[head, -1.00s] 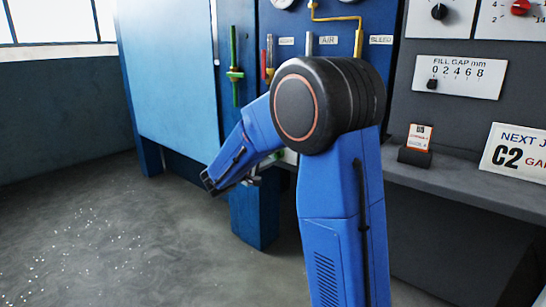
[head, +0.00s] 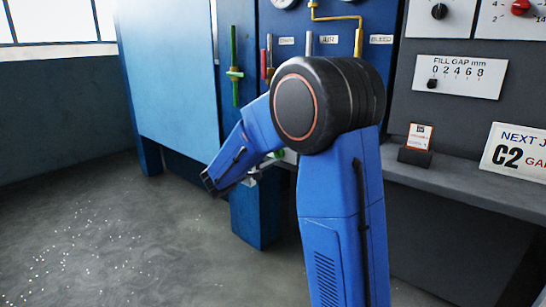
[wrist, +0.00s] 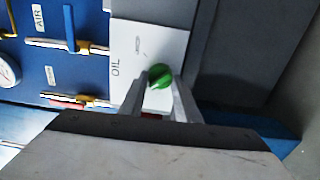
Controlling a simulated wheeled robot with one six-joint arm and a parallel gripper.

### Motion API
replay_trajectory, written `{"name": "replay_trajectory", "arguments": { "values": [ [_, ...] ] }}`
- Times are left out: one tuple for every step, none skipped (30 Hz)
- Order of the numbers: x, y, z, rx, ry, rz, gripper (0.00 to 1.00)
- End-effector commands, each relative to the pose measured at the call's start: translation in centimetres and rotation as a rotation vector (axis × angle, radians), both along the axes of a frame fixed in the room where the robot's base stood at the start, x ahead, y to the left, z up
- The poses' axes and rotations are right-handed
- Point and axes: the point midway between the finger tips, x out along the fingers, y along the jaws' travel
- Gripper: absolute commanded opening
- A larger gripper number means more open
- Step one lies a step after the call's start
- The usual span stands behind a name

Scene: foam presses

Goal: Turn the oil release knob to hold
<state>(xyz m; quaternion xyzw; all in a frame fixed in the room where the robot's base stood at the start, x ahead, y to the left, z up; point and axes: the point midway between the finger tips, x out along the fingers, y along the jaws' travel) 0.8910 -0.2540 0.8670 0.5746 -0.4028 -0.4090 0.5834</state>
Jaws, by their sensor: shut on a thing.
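The oil release knob (wrist: 160,75) is green and round, on a white panel (wrist: 128,48) marked OIL in the wrist view. My gripper (wrist: 160,84) has a finger on each side of the knob and is shut on it. Small marks on the panel beside the knob are too blurred to read. In the head view my arm hides most of the panel. A small bit of green shows beside my gripper (head: 253,178) there.
Pipes with a blue lever (wrist: 70,28) and a red handle (wrist: 70,103) lie left of the panel in the wrist view. In the head view a green lever (head: 234,73) stands left of my arm. A grey shelf (head: 480,184) with a NEXT JOB sign (head: 515,152) is at right.

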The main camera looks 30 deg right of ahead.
Motion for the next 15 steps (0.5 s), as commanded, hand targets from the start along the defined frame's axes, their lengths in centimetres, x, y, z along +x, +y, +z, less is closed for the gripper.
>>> {"name": "replay_trajectory", "arguments": {
  "values": [
    [0.07,0.1,-0.07,0.001,0.001,0.003,0.32],
    [0.07,0.1,-0.08,0.001,0.001,0.003,0.39],
    [0.06,0.09,-0.07,0.001,0.001,0.003,0.48],
    [0.06,0.09,-0.07,0.001,0.001,0.002,0.48],
    [0.06,0.07,-0.06,0.001,0.001,0.002,0.48],
    [0.05,0.07,-0.05,0.001,0.0,0.002,0.48],
    [0.04,0.06,-0.05,0.001,0.0,0.002,0.48],
    [0.03,0.05,-0.05,0.001,0.0,0.002,0.48],
    [0.04,0.05,-0.04,0.001,0.0,0.001,0.48],
    [0.03,0.04,-0.04,0.001,0.0,0.001,0.48],
    [0.03,0.04,-0.03,0.001,0.0,0.001,0.48],
    [0.01,0.09,-0.03,0.0,0.0,0.001,0.48],
    [0.0,0.16,-0.02,0.0,0.0,0.001,0.48],
    [-0.04,0.27,-0.02,0.0,0.0,0.002,0.48],
    [-0.11,0.5,-0.01,0.0,0.0,0.002,0.48]
  ]
}}
